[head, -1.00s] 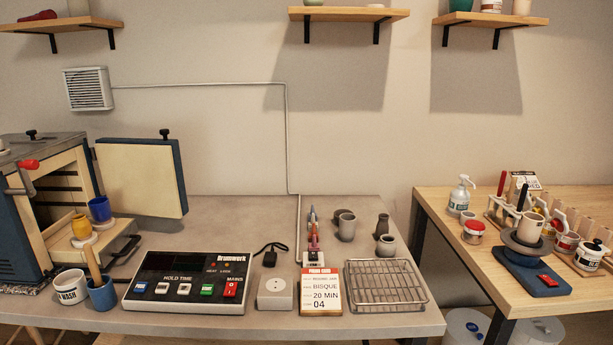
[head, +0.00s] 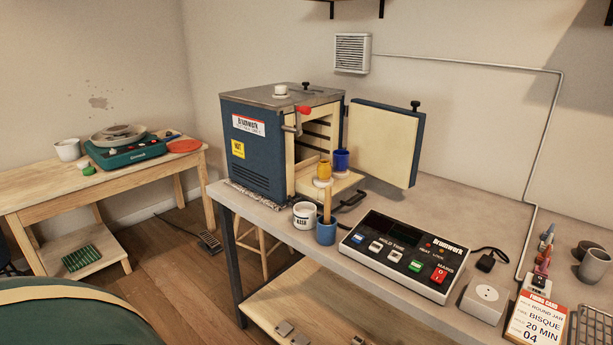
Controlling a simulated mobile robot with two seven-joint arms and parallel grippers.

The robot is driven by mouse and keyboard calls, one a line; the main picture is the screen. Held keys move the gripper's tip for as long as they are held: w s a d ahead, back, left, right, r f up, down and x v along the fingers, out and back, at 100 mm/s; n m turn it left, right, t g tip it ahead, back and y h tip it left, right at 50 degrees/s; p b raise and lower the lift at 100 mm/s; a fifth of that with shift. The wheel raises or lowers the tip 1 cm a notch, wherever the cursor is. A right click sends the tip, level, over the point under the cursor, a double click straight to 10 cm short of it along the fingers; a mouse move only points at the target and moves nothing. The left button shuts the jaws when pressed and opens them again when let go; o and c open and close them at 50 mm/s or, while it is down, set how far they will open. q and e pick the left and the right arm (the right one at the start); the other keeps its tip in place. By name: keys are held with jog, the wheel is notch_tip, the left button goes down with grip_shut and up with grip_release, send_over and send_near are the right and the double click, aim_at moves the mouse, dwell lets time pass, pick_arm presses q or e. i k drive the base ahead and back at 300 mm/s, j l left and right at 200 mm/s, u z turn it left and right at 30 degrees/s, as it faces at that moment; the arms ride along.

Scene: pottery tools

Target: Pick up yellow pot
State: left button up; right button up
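The small yellow pot (head: 324,170) stands upright at the front of the open kiln (head: 258,147), on a pale round support (head: 322,183). A blue pot (head: 341,159) stands just behind and to the right of it, on the pulled-out kiln shelf (head: 345,183). Below and in front of the yellow pot, a blue cup (head: 326,232) holds an upright wooden tool that overlaps the shelf area in this view. Neither of my grippers shows in the head view.
The kiln door (head: 382,142) is swung open to the right. A white WASH bowl (head: 305,215) and a control box (head: 405,254) sit in front on the grey table (head: 470,215). A wooden side table (head: 30,190) with a pottery wheel (head: 125,147) stands left.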

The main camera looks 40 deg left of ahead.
aim_at(324, 170)
jog(key=u, duration=1.1)
